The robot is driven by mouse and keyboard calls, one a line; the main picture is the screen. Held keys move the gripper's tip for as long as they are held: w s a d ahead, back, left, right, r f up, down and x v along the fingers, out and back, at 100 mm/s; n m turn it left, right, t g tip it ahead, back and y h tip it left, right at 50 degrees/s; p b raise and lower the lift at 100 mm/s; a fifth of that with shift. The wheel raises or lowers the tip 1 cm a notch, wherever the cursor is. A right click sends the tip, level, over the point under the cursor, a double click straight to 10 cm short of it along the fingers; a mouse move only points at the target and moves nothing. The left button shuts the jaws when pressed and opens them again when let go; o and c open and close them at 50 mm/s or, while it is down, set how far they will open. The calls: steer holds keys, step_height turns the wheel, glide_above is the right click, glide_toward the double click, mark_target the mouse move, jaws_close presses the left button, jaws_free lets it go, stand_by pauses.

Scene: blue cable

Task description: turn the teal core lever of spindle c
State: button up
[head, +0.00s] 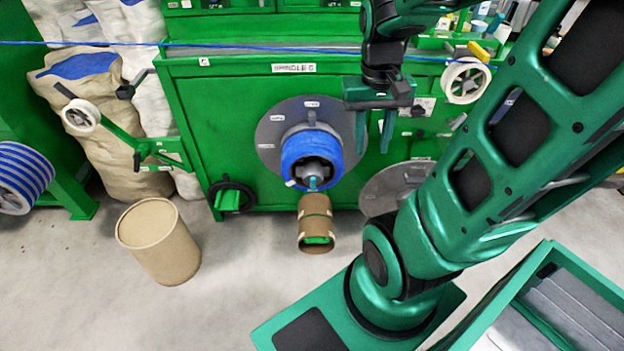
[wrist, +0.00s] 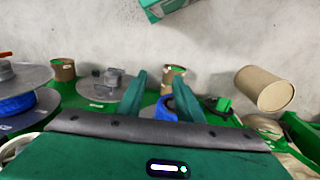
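Spindle C carries a thick coil of blue cable (head: 311,157) in front of a grey flange disc (head: 280,130) on the green cabinet, under the "SPINDLE C" label (head: 294,68). The small teal core lever (head: 313,183) points down from the dark hub. My gripper (head: 374,148) hangs fingers-down to the upper right of the coil, open and empty, apart from the lever. In the wrist view my open fingers (wrist: 158,80) straddle the view of part of the blue coil (wrist: 170,104). I cannot make out the lever there.
A brown drum (head: 158,241) is on the floor at left. A second grey disc (head: 392,188) is to the right, partly behind my arm. A black handwheel (head: 231,197) is lower left.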

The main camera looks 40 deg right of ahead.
steer(key=w+d+f, duration=0.2)
steer(key=w+f, duration=0.7)
steer(key=w, duration=0.4)
glide_above(313, 178)
steer(key=shift+y, duration=0.4)
step_height(313, 178, down, 13)
steer(key=shift+r, duration=0.1)
step_height(313, 178, down, 10)
jaws_close()
